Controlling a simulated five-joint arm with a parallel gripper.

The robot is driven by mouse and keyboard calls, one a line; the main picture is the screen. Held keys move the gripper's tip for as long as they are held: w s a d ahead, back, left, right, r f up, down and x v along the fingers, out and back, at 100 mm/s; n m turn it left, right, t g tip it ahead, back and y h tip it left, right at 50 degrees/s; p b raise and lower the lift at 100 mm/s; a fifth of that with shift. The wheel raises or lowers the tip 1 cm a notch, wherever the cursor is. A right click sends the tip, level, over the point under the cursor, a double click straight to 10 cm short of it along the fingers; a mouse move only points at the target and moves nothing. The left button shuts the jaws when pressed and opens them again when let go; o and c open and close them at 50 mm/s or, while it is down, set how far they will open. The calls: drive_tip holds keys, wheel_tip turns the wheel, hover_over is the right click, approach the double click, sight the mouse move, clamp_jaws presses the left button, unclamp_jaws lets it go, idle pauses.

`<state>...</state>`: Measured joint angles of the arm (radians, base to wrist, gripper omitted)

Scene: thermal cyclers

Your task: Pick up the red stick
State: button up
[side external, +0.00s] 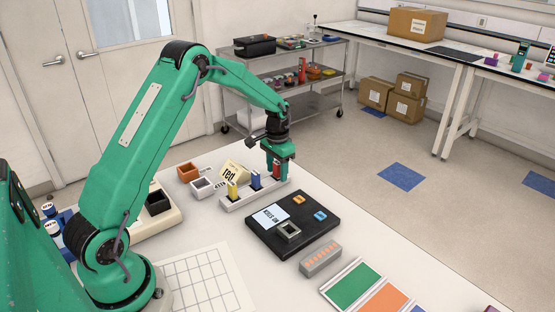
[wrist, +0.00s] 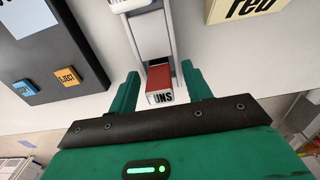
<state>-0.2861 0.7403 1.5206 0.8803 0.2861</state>
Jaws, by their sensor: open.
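The stick's lower part is hidden in the rack.
A black panel (side external: 318,235) with a blue button (side external: 320,215) and an orange button (side external: 305,200) lies right of the rack. A card reading "red" (side external: 236,172) stands behind it. An orange holder (side external: 187,172) and a grey holder (side external: 202,188) are to the left.

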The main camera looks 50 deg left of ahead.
sight(277, 162)
drive_tip(key=c, duration=1)
drive_tip(key=shift+c, duration=0.2)
drive_tip(key=shift+r, duration=0.1)
drive_tip(key=shift+r, duration=0.8)
wheel_tip(277, 162, up, 2)
drive_tip(key=shift+r, duration=0.25)
drive_tip(key=s+d+r, duration=0.3)
drive_tip(key=d+r, duration=0.3)
drive_tip(key=d, duration=0.5)
drive_tip(key=shift+d+r, duration=0.15)
drive_tip(key=shift+r, duration=0.25)
